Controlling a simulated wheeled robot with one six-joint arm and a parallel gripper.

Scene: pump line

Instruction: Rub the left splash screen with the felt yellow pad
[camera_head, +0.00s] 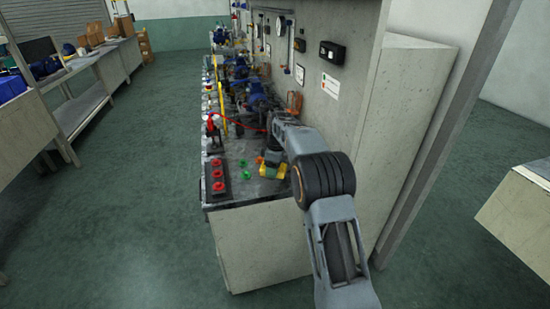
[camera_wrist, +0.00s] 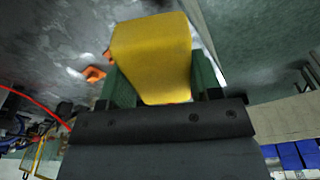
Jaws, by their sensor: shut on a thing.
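My gripper (camera_wrist: 160,82) is shut on the yellow pad (camera_wrist: 152,50), which sits between its two green fingers in the wrist view. The pad is a thick yellow block that sticks out past the fingertips. In the head view my gripper (camera_head: 273,159) is low over the near end of the bench, with yellow and green showing below it. I cannot pick out the left splash screen with certainty in either view. Whether the pad touches anything is hidden.
The long bench (camera_head: 262,190) has a dark tray with red rings (camera_head: 217,173) at its near left and small green parts beside it. Pumps, pipes and a red hose crowd its far part. A grey wall panel (camera_head: 340,100) stands on the right. The floor (camera_head: 150,170) at left is clear.

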